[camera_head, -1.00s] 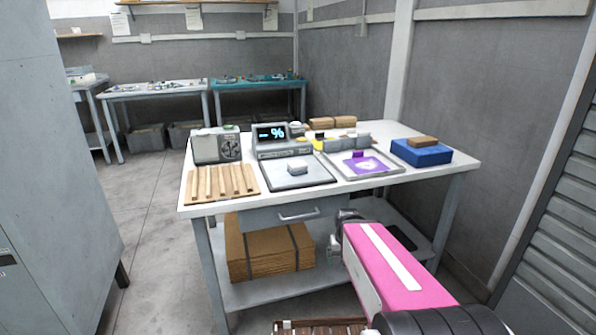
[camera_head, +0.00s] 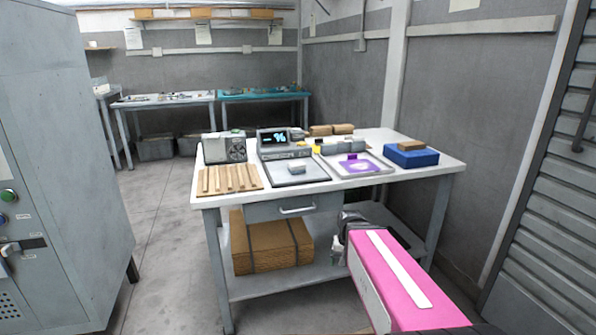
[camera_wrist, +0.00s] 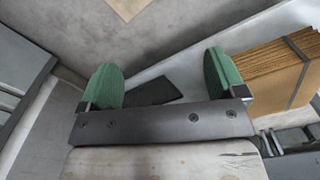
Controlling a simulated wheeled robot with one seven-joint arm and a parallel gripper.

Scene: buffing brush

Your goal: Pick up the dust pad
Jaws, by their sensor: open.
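No object is clearly recognisable as the dust pad. A purple pad (camera_head: 354,166) with a small raised block lies in a shallow light tray (camera_head: 380,168) on the workbench (camera_head: 400,178).
A slatted wooden rack (camera_head: 230,180), a grey device (camera_head: 224,147) and a blue box (camera_head: 411,155) with a brown piece on top stand on the bench. Strapped cardboard (camera_head: 270,245) lies on the lower shelf, also in the wrist view (camera_wrist: 275,75). A grey cabinet (camera_head: 60,200) stands left.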

